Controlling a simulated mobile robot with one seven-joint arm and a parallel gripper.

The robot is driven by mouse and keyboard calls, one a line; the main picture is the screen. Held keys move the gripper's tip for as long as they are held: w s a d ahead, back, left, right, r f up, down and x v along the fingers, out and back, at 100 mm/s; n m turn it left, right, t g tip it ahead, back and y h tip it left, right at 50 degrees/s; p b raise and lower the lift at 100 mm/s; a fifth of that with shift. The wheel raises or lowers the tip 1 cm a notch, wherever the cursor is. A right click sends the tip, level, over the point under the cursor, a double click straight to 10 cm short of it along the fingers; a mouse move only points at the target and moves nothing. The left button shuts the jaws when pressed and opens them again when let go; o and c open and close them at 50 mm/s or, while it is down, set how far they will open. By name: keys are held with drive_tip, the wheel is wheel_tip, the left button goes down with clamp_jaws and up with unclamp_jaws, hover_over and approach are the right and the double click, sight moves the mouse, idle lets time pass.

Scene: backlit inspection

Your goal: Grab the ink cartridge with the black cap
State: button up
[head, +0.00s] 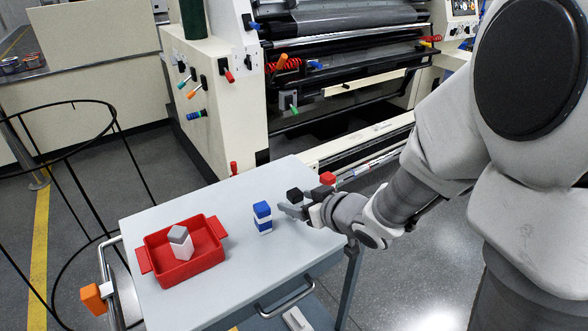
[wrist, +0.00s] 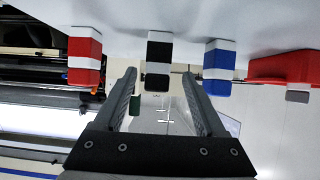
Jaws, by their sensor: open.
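The ink cartridge with the black cap (head: 294,195) stands on the grey cart top, partly hidden behind my gripper (head: 296,206) in the head view. In the wrist view the black cartridge (wrist: 158,50), with a white band, appears upside down, centred between my open fingers (wrist: 159,76). Neither finger visibly touches it, and I cannot tell how deep it sits between them. My gripper is empty, low over the cart and reaching in from the right.
A blue cartridge (head: 262,215) stands left of the black one, a red cartridge (head: 328,179) to its right. A red tray (head: 152,247) holding a grey-capped cartridge (head: 180,240) sits at the cart's left. A wire hoop frame (head: 117,123) stands left; a large machine (head: 232,110) stands behind.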

sight(289, 196)
drive_tip(key=shift+b+x, duration=0.85)
drive_tip(key=shift+x, duration=1.9)
drive_tip(key=shift+w+d+r, duration=0.1)
drive_tip(key=shift+d+r, duration=0.05)
clamp_jaws()
